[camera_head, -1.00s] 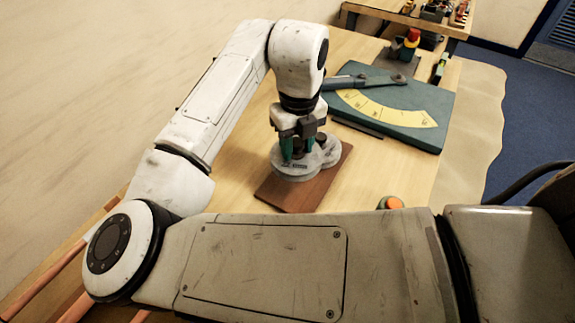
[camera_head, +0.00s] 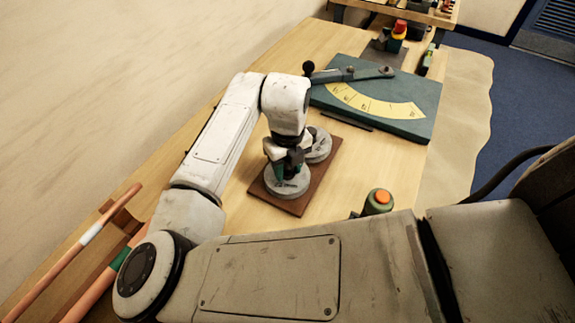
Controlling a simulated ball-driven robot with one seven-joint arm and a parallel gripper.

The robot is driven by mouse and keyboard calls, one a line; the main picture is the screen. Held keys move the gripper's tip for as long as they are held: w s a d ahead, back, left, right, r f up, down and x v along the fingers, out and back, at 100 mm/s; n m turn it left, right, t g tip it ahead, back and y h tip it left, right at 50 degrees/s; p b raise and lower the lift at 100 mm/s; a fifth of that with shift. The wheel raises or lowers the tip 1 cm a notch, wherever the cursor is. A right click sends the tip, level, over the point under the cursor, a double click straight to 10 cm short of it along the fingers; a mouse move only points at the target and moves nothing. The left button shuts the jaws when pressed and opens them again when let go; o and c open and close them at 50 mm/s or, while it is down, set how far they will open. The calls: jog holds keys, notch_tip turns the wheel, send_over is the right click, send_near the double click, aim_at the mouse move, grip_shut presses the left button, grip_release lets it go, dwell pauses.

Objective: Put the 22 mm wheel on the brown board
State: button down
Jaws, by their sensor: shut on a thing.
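The brown board (camera_head: 317,187) lies on the wooden bench. My gripper (camera_head: 287,170) points down over its front part and is shut on a round grey wheel (camera_head: 284,188). This wheel is over or on the board; I cannot tell whether it touches it. The gripper hides the wheel's top middle. A second grey wheel (camera_head: 320,146) sits on the back part of the board, partly hidden by my wrist. Markings on the held wheel's side are too small to read, so its size cannot be told.
A dark green plate (camera_head: 410,128) with a yellow scale and a lever (camera_head: 350,75) lies behind. An orange-topped green object (camera_head: 377,201) stands right of the board. Orange-brown pipes (camera_head: 75,250) lie at the left. Bare bench (camera_head: 375,165) shows right of the board.

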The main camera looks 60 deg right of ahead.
aim_at(288, 166)
jog(key=shift+f, duration=0.15)
jog(key=c, duration=0.7)
grip_release()
jog(key=shift+o, duration=0.2)
notch_tip(288, 166, up, 12)
jog(key=b, duration=0.1)
jog(key=shift+r, duration=0.2)
